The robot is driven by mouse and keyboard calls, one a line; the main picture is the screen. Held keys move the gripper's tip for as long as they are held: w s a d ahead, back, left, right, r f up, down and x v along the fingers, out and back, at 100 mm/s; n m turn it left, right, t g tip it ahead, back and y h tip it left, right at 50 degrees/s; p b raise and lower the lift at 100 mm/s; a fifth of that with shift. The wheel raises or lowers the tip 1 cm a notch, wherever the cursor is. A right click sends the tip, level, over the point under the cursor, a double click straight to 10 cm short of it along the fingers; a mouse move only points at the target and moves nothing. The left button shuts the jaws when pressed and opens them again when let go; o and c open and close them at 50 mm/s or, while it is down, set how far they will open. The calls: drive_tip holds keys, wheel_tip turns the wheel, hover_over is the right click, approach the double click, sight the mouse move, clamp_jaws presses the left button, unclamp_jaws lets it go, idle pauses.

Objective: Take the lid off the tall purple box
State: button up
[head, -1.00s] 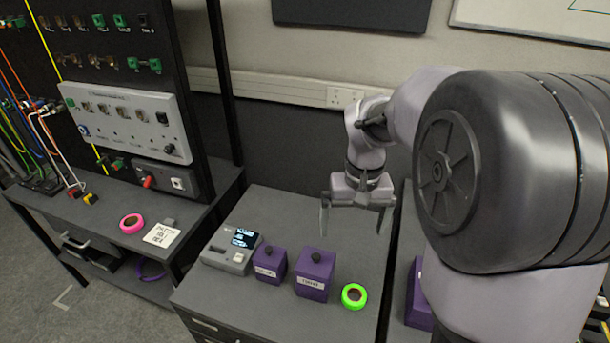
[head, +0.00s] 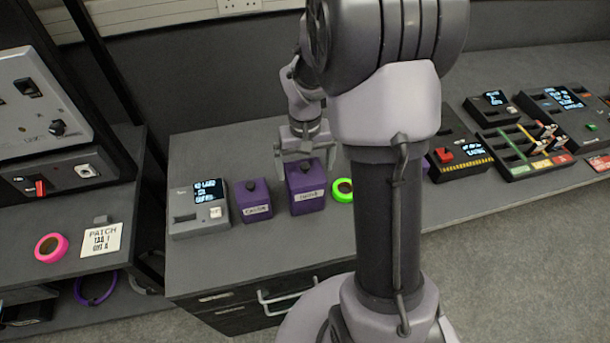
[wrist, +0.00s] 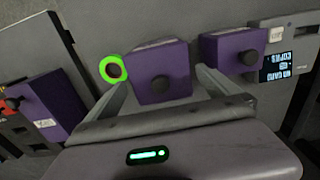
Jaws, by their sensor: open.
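A purple box (head: 306,200) with a labelled front stands on the grey bench; its lid has a dark round knob (wrist: 159,88). It is taller than the smaller purple box (head: 252,207) to its left, which has its own knob (wrist: 248,58). My gripper (head: 305,168) is open and pointing down over the taller box. In the wrist view my two fingers (wrist: 165,84) reach either side of that box, with nothing held. A third purple box (wrist: 50,107) shows in the wrist view; in the head view my arm hides most of it, so its height is hard to compare.
A green tape roll (head: 342,190) lies close beside the taller box. A grey device with a screen (head: 198,208) stands left of the smaller box. Control panels (head: 540,140) fill the bench at right. The bench front before the boxes is clear.

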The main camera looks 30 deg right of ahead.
drive_tip(key=shift+r, duration=0.15)
drive_tip(key=shift+c, duration=0.9)
drive_tip(key=c, duration=1)
drive_tip(key=shift+r, duration=0.1)
